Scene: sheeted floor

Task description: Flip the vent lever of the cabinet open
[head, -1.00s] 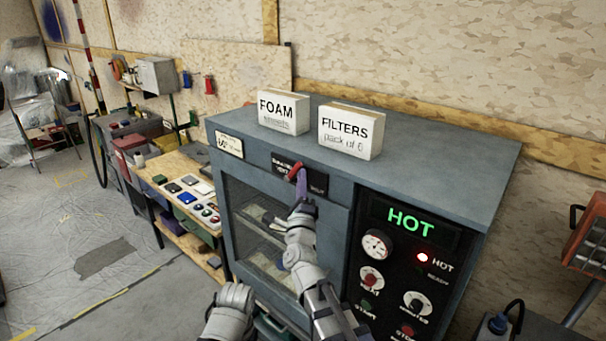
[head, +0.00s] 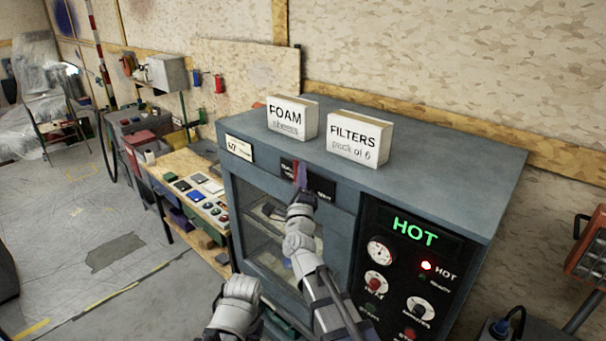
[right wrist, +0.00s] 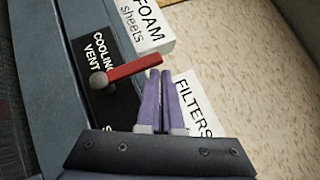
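The cabinet (head: 450,165) is a grey-blue unit with a glass door and a black control panel. Its vent lever, a red bar on a round pivot (right wrist: 122,74), sits on a black label reading "COOLING VENT" (right wrist: 100,50). The lever points up toward the cabinet top; in the head view it is mostly hidden by my fingers. My right gripper (head: 301,172) has its purple fingers close together with a thin gap and nothing between them. In the right wrist view its fingertips (right wrist: 160,73) are right beside the lever's free end; I cannot tell if they touch. My left gripper is out of view.
White boxes marked "FOAM" (head: 291,118) and "FILTERS" (head: 359,140) stand on the cabinet top, close above the lever. The panel shows a green "HOT" sign (head: 414,231) and a red light. A wooden workbench (head: 170,165) with small items stands to the left.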

